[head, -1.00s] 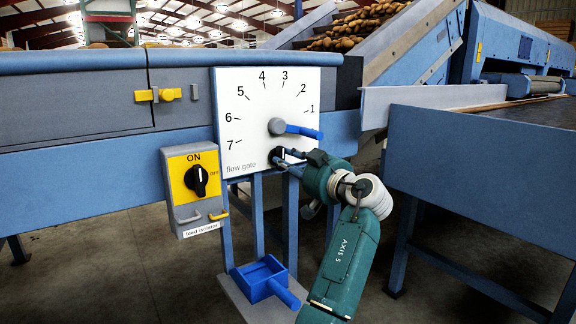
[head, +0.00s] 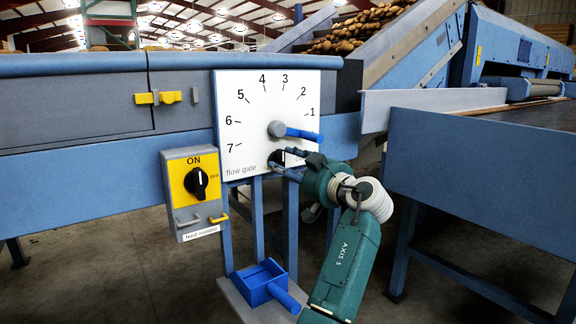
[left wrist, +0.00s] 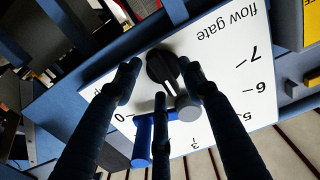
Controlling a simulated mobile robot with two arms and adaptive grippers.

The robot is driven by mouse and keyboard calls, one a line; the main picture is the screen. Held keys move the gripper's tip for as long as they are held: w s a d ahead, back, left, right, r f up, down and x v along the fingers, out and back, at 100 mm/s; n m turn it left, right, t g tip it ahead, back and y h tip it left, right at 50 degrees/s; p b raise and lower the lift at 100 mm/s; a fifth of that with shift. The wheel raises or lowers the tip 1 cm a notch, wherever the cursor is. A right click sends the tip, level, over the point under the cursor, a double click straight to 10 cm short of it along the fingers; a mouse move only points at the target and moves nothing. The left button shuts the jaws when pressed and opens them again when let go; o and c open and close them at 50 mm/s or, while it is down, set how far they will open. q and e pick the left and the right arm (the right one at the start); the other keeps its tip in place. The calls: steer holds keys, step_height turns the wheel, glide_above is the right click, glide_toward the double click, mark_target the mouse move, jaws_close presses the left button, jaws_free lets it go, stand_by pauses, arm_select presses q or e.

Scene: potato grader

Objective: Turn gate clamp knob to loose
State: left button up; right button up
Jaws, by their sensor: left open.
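The black gate clamp knob (head: 275,157) sits low on the white flow gate dial plate (head: 240,110), below the gate lever. My left gripper (head: 280,163) is at the knob, and its fingers partly cover it in the head view. In the left wrist view the round black knob (left wrist: 162,66) lies between the tips of the spread fingers (left wrist: 160,84). The fingers are open, and I cannot tell whether any of them touches the knob. The knob's pointer setting is not readable. My right gripper is not in view.
The gate lever (head: 300,134), with a grey hub and blue handle, points right just above my fingers. A yellow isolator box (head: 195,190) with a black switch hangs to the left. A blue-sided table (head: 470,170) stands to the right.

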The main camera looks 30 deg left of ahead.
arm_select(q)
steer(key=v, duration=1.2)
steer(key=shift+f, duration=0.1)
